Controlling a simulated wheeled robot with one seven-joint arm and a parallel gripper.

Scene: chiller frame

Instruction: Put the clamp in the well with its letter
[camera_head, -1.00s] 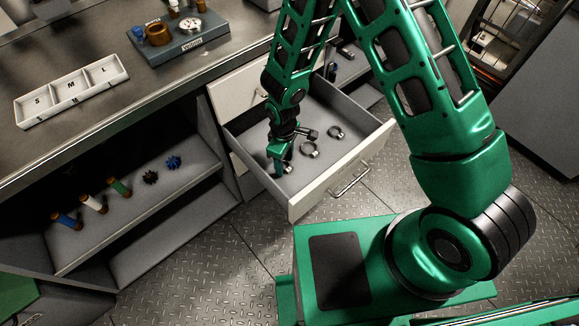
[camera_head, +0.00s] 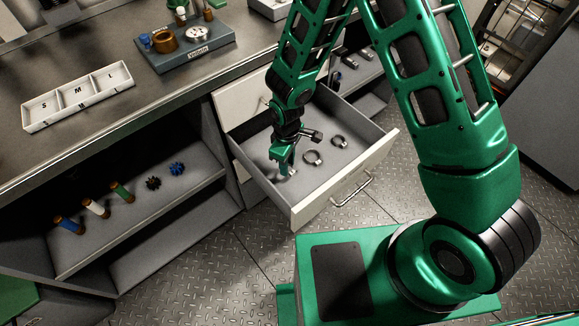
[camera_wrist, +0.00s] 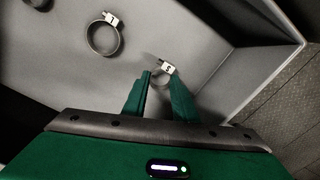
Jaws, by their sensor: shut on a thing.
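A white tray (camera_head: 80,108) with three wells marked S, M and L sits on the counter at left in the head view. My gripper (camera_head: 284,170) is inside the open drawer (camera_head: 340,188), near its front left corner. In the wrist view my gripper (camera_wrist: 160,88) is shut on a small ring clamp (camera_wrist: 165,70), whose white tag shows a letter too small to read surely. Part of its ring is hidden by the fingers. Two other clamps, a nearer one (camera_head: 312,158) and a farther one (camera_head: 338,142), lie on the drawer floor.
A grey fixture (camera_head: 190,55) with a brown ring and a dial stands on the counter behind the tray. The shelf below (camera_head: 135,215) holds several coloured cylinders and two dark gears. The drawer walls surround my gripper.

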